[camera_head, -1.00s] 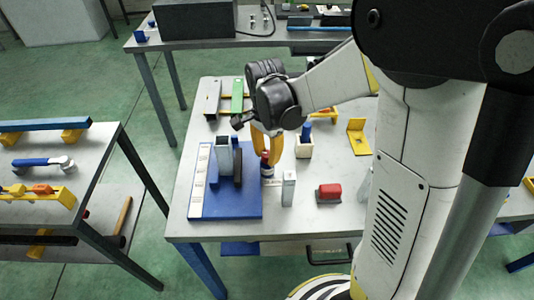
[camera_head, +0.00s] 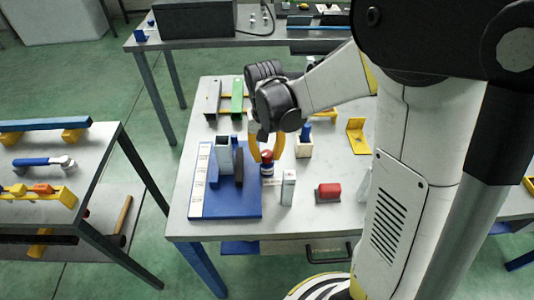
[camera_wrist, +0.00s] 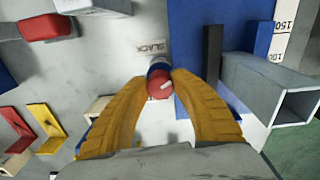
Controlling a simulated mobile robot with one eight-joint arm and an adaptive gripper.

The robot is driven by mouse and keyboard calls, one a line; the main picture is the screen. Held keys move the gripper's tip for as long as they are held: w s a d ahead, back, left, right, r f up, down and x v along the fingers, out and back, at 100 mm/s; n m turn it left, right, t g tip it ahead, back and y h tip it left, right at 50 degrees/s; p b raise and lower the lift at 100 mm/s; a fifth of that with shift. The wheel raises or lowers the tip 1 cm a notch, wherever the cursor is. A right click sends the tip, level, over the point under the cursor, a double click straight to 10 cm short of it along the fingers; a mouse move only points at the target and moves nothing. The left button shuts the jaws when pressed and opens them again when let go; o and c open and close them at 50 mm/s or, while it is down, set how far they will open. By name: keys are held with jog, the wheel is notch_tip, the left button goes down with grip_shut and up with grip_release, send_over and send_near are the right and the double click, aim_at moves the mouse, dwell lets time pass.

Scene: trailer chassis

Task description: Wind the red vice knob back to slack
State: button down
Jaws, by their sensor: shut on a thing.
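The red vice knob (camera_head: 267,156) stands on the table beside the blue vice base (camera_head: 225,205). In the wrist view the red knob (camera_wrist: 160,85) has a pale mark on top and a dark blue collar behind it. My gripper (camera_wrist: 165,80) has its two yellow fingers around the knob, shut on it from both sides. In the head view my gripper (camera_head: 267,152) reaches down over the knob from above. A label reading SLACK (camera_wrist: 152,47) lies on the table just past the knob. A grey square tube (camera_head: 224,155) stands upright on the blue base next to a dark bar (camera_head: 238,168).
A pale upright block (camera_head: 288,188) and a red block on a grey holder (camera_head: 328,192) stand near the knob. A cream holder with a blue piece (camera_head: 304,146) and a yellow bracket (camera_head: 358,136) are behind. A ruler strip (camera_head: 201,180) edges the base.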

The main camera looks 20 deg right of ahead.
aim_at(267, 155)
jog(key=n, duration=1.1)
jog(key=shift+n, duration=0.5)
jog(key=c, duration=1)
grip_release()
jog(key=shift+s, duration=0.1)
notch_tip(267, 155, up, 12)
